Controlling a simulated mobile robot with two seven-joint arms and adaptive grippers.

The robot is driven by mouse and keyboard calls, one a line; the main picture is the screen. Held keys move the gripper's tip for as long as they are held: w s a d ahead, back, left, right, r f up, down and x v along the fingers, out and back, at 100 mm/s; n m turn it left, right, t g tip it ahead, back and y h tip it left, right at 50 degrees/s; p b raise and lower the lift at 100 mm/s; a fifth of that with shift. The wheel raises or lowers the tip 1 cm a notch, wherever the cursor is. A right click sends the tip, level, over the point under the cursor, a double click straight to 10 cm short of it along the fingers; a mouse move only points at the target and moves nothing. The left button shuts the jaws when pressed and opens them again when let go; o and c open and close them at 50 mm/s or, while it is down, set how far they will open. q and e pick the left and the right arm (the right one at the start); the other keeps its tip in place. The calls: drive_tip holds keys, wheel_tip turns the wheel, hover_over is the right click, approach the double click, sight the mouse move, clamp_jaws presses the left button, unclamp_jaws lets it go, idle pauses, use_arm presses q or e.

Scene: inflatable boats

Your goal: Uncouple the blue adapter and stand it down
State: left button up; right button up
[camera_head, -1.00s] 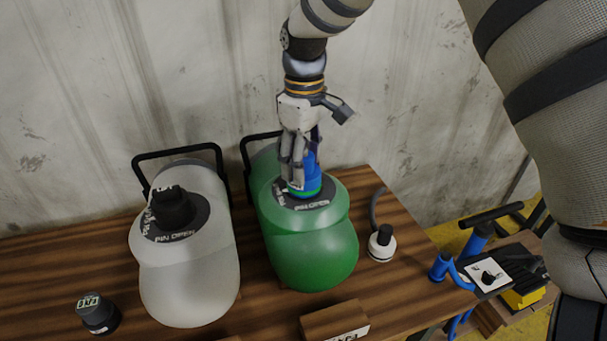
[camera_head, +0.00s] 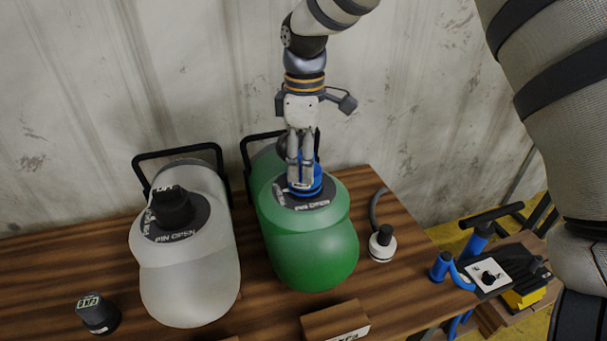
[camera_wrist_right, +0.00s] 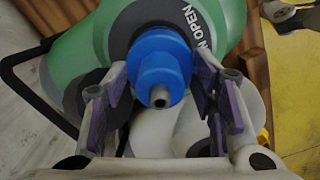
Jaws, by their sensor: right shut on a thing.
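The blue adapter (camera_head: 313,186) stands upright on the black disc (camera_head: 328,201) marked "PIN OPEN" on top of the green boat (camera_head: 312,255). My right gripper (camera_head: 300,184) points down from above and is shut on the adapter. In the right wrist view the blue adapter (camera_wrist_right: 160,62) is between the two fingers of the right gripper (camera_wrist_right: 157,85), its grey nozzle facing the camera. The fingers hide part of the adapter in the head view, and I cannot tell whether it is still locked to the disc. My left gripper is out of view.
A whitish boat (camera_head: 190,275) with a black valve piece (camera_head: 172,207) stands to the left. A black cap (camera_head: 98,313), a wooden block (camera_head: 334,322) and a white hose fitting (camera_head: 382,244) are on the wooden table (camera_head: 255,318). A blue pump (camera_head: 472,245) stands to the right.

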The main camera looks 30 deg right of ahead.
drive_tip(key=shift+r, duration=0.55)
idle(0.4)
drive_tip(key=shift+r, duration=2.2)
